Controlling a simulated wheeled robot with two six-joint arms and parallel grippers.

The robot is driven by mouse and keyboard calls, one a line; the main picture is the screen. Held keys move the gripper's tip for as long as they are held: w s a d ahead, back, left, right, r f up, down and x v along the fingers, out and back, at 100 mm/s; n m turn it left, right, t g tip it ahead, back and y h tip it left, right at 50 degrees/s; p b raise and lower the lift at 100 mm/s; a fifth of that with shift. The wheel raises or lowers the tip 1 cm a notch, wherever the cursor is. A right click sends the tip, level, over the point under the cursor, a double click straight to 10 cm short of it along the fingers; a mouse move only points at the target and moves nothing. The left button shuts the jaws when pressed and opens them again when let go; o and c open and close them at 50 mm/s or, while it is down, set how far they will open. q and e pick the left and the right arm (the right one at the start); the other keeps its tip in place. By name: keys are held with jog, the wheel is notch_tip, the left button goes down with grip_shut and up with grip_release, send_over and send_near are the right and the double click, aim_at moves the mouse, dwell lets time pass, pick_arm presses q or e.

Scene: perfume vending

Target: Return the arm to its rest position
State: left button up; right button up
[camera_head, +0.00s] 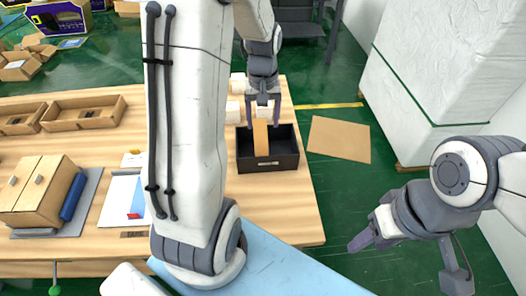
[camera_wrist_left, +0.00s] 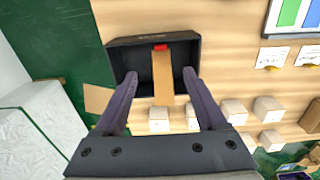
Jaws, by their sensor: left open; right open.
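My left arm crosses the middle of the head view and its gripper (camera_head: 263,108) hangs over the black box (camera_head: 268,162) on the table. The gripper is open; in the left wrist view its two fingers (camera_wrist_left: 160,84) are spread apart. A tan upright piece (camera_head: 261,137) stands in the box, below the fingers; it also shows in the wrist view (camera_wrist_left: 162,78), between the fingers, with a red spot at its far end. I see no hold on it. My right gripper (camera_head: 370,238) is at the right, off the table, over the green floor.
White boxes (camera_head: 237,82) stand on the table behind the black box. A large white wrapped block (camera_head: 440,70) stands right of the table. A brown sheet (camera_head: 339,139) lies beside the table.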

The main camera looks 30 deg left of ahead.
pick_arm(q)
jog(key=shift+r, duration=0.4)
jog(key=s+d+r+m, duration=0.2)
jog(key=s+d+m, duration=0.1)
jog(key=d, duration=0.5)
jog(key=s+d+r+m, duration=0.2)
jog(key=s+d+m, duration=0.1)
jog(key=d, duration=0.4)
jog(key=s+d+r+m+h, duration=0.1)
jog(key=s+d+m, duration=0.7)
jog(key=s, duration=0.6)
jog(key=shift+d+m, duration=0.4)
jog(key=shift+d, duration=0.15)
jog(key=shift+r, duration=0.1)
